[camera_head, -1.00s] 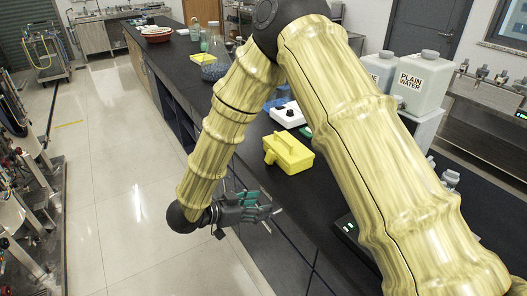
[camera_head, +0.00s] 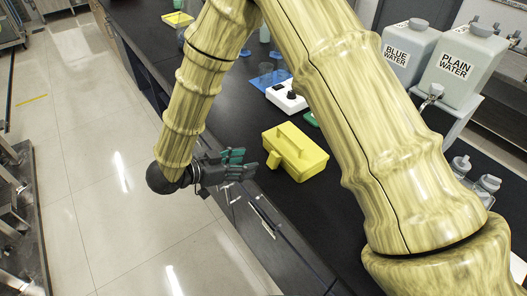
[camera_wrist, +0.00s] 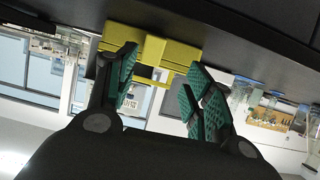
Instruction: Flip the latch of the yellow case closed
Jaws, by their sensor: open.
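The yellow case (camera_head: 296,151) sits on the black bench top near its front edge, lid down, with a raised handle on top. A small yellow tab sticks out on its left side; I cannot tell whether this is the latch or how it stands. My gripper (camera_head: 248,164) is just left of the case, over the bench's front edge, apart from it and empty. In the wrist view the case (camera_wrist: 150,44) shows upside down beyond my gripper (camera_wrist: 160,80), whose green-padded fingers are spread open on either side of it.
A white device with a black knob (camera_head: 287,97) and a blue tray (camera_head: 268,75) stand behind the case. Jugs labelled blue water (camera_head: 402,58) and plain water (camera_head: 458,65) stand at the right. Small bottles (camera_head: 486,186) stand at the right edge. Black bench top is clear in front of the case.

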